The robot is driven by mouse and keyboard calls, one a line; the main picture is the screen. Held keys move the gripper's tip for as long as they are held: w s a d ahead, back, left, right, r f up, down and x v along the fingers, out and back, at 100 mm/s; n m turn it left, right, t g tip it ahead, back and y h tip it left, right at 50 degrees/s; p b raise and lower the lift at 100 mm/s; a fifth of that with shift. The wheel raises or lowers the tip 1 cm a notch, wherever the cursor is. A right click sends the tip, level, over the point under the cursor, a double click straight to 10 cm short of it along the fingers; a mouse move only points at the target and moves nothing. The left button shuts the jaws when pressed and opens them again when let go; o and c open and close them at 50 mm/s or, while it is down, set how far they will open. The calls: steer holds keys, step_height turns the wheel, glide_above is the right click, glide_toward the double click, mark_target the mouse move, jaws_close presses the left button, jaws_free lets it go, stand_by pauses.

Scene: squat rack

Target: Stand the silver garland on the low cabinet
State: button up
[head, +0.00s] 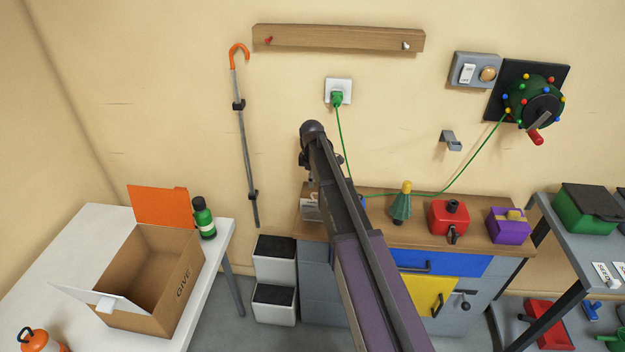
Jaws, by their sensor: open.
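The low cabinet (480,255) stands against the wall right of centre, with a wooden top, a blue drawer and a yellow door. I cannot make out a silver garland. A small greyish item (310,207) sits at the left end of the cabinet top, partly covered by my arm; I cannot tell what it is. My arm rises from the bottom centre across the cabinet's left part, and its dark upper end is in front of the wall. My gripper does not show clearly; the arm seems to hide it.
A green cord runs from the wall socket (338,92) to a reel (535,103). A white table (60,265) bears an open carton (150,285); shelving (577,233) stands right.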

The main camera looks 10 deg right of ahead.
steer(key=shift+r+p, duration=0.8)
steer(key=shift+r, duration=0.3)
steer(key=s+m, duration=1.4)
steer(key=s, duration=1.5)
